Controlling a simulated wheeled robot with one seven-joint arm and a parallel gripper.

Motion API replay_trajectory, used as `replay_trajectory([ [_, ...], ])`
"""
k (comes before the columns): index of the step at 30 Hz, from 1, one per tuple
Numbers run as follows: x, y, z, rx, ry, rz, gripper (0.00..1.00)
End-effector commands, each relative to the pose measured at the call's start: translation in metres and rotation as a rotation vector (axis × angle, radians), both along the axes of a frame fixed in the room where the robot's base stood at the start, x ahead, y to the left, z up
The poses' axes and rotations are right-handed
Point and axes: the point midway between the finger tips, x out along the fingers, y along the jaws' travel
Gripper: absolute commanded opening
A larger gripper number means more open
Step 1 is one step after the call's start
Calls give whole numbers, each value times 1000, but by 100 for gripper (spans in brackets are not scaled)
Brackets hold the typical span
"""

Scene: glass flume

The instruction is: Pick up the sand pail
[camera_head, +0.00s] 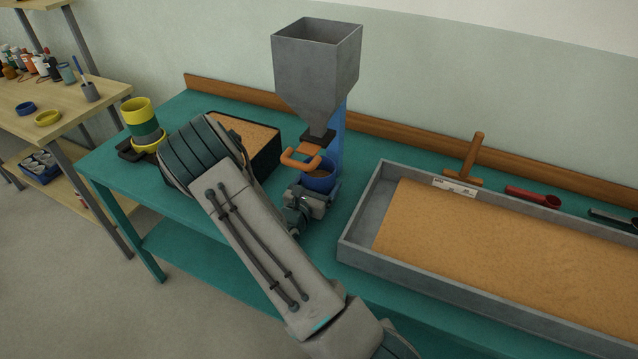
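The sand pail (319,180) appears to be the blue, round, open container below the grey hopper's spout, with something sand-coloured inside.
The grey hopper (316,62) on a blue upright (339,130) stands over the pail. A black sand box (268,163) is left, partly behind my arm. A long grey sand tray (365,248) fills the right of the teal table. A yellow-green cup (140,120) stands at far left.

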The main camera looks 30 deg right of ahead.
Motion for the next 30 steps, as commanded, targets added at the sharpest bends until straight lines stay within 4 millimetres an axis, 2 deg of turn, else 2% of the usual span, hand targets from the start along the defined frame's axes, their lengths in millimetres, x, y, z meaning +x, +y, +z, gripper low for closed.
replay_trajectory([
  [8,0,0,9,1,-1,0,60],
  [19,-1,0,37,0,-3,-1,60],
  [30,-30,39,34,1,0,3,60],
])
